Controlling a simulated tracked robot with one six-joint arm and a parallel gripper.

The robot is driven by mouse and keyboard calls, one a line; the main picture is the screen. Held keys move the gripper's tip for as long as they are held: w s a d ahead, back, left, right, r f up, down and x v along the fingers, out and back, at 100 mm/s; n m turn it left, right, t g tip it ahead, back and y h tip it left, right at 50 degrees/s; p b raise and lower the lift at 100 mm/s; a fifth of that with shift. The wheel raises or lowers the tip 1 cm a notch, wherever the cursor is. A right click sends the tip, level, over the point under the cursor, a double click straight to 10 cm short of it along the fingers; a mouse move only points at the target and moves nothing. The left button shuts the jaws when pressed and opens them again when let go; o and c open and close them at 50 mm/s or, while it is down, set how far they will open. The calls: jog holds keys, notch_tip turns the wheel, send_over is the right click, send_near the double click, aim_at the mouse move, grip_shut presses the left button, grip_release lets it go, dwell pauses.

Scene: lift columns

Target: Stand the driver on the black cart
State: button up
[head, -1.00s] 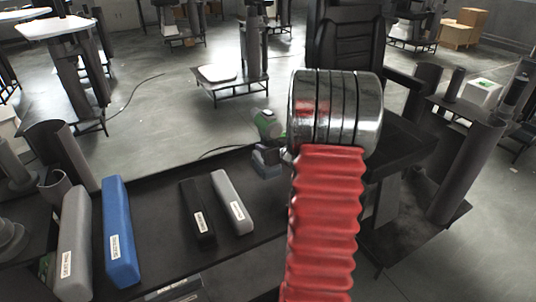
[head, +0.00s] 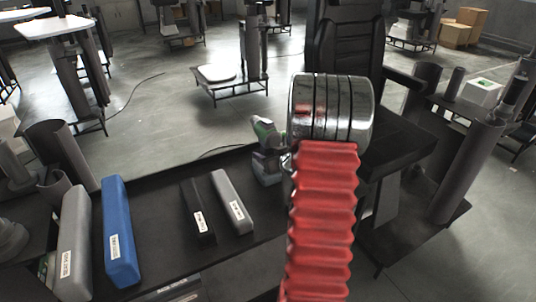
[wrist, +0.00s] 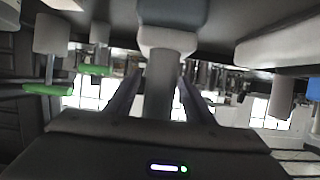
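The driver (head: 268,170), green and grey with a blue-grey battery foot, shows upright just left of my red arm in the head view. Its foot is over or at the right back part of the black cart (head: 154,205); I cannot tell whether it touches the top. In the wrist view, the grey handle of the driver (wrist: 160,95) stands between the two fingers of my gripper (wrist: 157,75), which close in on both sides of it. The wider battery foot is at the top of that view. My arm hides the gripper in the head view.
On the cart lie a blue bar (head: 119,232), a grey bar (head: 74,245), a black bar (head: 198,212) and a smaller grey bar (head: 232,203). Bare cart top lies between the small grey bar and the driver. A black chair (head: 345,50) stands behind my arm.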

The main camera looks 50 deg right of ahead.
jog(key=shift+r, duration=0.15)
jog(key=shift+s+r, duration=0.1)
jog(key=shift+s, duration=0.15)
jog(key=v, duration=1.1)
jog(key=shift+s+a, duration=0.2)
jog(key=shift+s, duration=0.05)
jog(key=shift+w, duration=0.1)
dwell(0.4)
